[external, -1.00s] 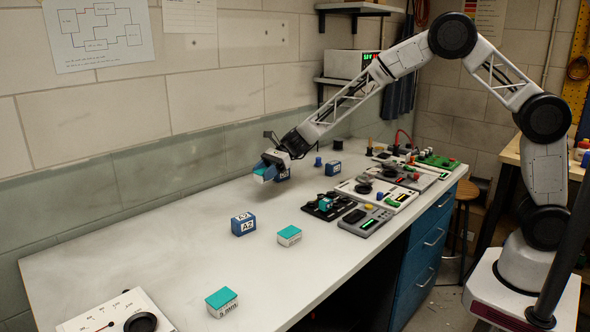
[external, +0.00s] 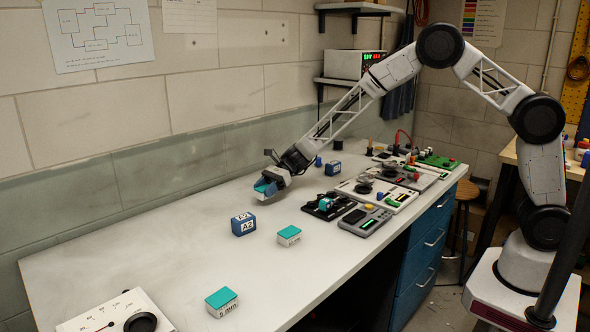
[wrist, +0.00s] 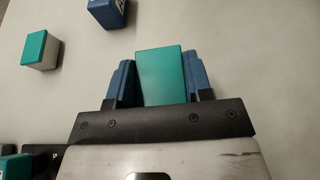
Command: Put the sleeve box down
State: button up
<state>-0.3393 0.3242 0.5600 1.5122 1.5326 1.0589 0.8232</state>
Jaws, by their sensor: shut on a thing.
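The sleeve box, with a teal top, is in my gripper and shows in the wrist view (wrist: 158,75). Its teal face also shows in the external view (external: 264,184). My gripper (external: 267,189) is shut on it, with a blue finger on either side, as the wrist view shows too (wrist: 158,80). The gripper points down, low over the bench, behind and to the right of the blue A2 box. I cannot tell whether the box's underside touches the bench.
On the white bench (external: 160,245) stand a blue A2 box (external: 243,225), two teal-topped white boxes (external: 289,236) (external: 221,302) and another blue box (external: 333,168). Several devices (external: 375,195) crowd the right side. The bench around the gripper is clear to the left.

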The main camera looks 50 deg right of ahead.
jog(key=shift+f, duration=1.55)
jog(key=shift+f, duration=0.15)
jog(key=o, duration=0.9)
jog(key=shift+r, duration=0.2)
jog(key=v, duration=1.2)
jog(key=shift+f, duration=0.1)
